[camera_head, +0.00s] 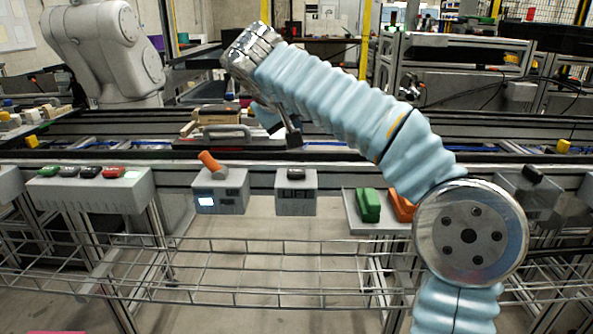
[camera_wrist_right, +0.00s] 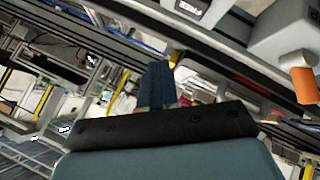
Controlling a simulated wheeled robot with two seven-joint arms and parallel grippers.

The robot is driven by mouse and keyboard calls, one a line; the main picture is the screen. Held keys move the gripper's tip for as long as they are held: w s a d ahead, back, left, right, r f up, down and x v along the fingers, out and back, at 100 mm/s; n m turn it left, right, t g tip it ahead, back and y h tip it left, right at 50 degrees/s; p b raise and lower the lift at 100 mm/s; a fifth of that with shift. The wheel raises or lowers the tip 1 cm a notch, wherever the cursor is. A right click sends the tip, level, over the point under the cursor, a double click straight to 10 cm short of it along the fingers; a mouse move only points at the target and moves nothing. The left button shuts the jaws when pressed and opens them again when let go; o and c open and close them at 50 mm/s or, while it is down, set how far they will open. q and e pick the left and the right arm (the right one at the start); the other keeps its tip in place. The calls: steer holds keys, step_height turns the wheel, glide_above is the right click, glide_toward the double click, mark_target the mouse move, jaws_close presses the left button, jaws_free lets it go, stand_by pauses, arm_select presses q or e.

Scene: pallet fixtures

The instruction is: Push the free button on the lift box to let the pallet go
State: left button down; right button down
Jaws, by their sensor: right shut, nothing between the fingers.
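The lift box (camera_head: 296,200) is a small grey box marked LIFT, hung on the front rail at the middle of the head view. A black button (camera_head: 296,174) sits on its top. A grey box with a small label (camera_wrist_right: 192,9), apparently the lift box, is cut off at the top of the right wrist view. My right gripper (camera_head: 292,138) hangs above and behind the lift box, apart from its button. Its blue fingers (camera_wrist_right: 156,85) are together and empty in the right wrist view. A likely pallet (camera_head: 222,134) with a grey handle lies behind on the conveyor. My left gripper is out of view.
A grey box (camera_head: 220,197) with an orange lever (camera_head: 210,162) and lit screen hangs left of the lift box. A longer box (camera_head: 90,192) with several coloured buttons is further left. A tray (camera_head: 352,218) with green and orange blocks stands right, near my right arm.

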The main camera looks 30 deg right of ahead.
steer(key=b, duration=0.2)
glide_above(294, 172)
step_height(294, 172, down, 4)
steer(key=shift+f, duration=0.15)
steer(key=shift+f+b, duration=0.4)
steer(key=shift+f, duration=0.45)
steer(key=shift+f, duration=0.15)
stand_by(1.1)
steer(key=shift+f, duration=0.25)
